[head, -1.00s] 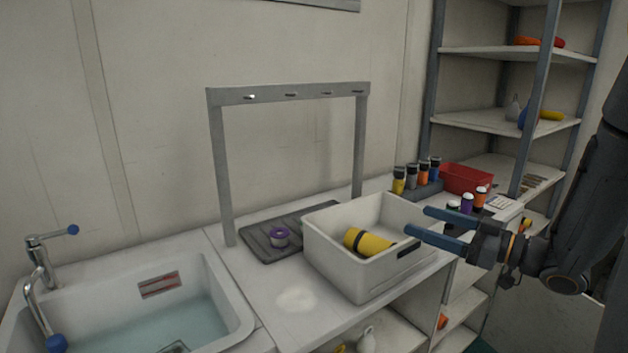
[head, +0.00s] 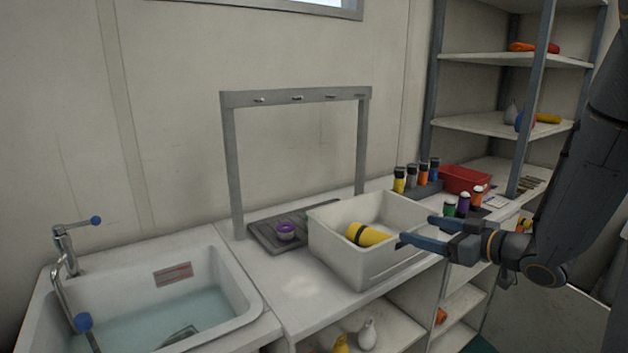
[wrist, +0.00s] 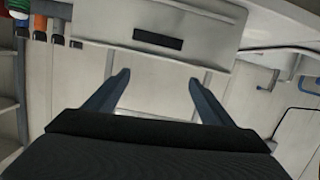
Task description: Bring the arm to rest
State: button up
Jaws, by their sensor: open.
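My gripper (head: 418,231) is open and empty in the head view. Its two blue-grey fingers point left at the right side of a white bin (head: 342,262) on the counter. I cannot tell whether the fingers touch the bin. In the wrist view the open fingers (wrist: 158,82) have nothing between them, and the bin's wall with a dark slot (wrist: 158,40) is beyond their tips. A yellow cylinder with a black band (head: 368,236) lies in the bin. My arm extends from the right edge.
A sink with water (head: 165,318) is at the left. A grey hook frame (head: 230,165) stands over a dark mat (head: 262,238) with a purple roll (head: 286,231). Several bottles (head: 411,176), a red bin (head: 465,179) and a shelf rack (head: 490,123) are at the right.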

jog(key=s+d+f+m+g+h, duration=0.1)
jog(key=s+f+m+g+h, duration=0.35)
jog(key=f+h, duration=0.3)
jog(key=s+a+f+m+g, duration=0.1)
jog(key=s+a+g, duration=0.3)
jog(key=s, duration=0.5)
jog(key=s+a+f+m+g+h, duration=0.1)
jog(key=s+a+m+g, duration=0.1)
jog(key=s, duration=0.8)
jog(key=shift+s+a+g, duration=0.25)
jog(key=shift+a+g, duration=0.6)
jog(key=shift+a, duration=0.2)
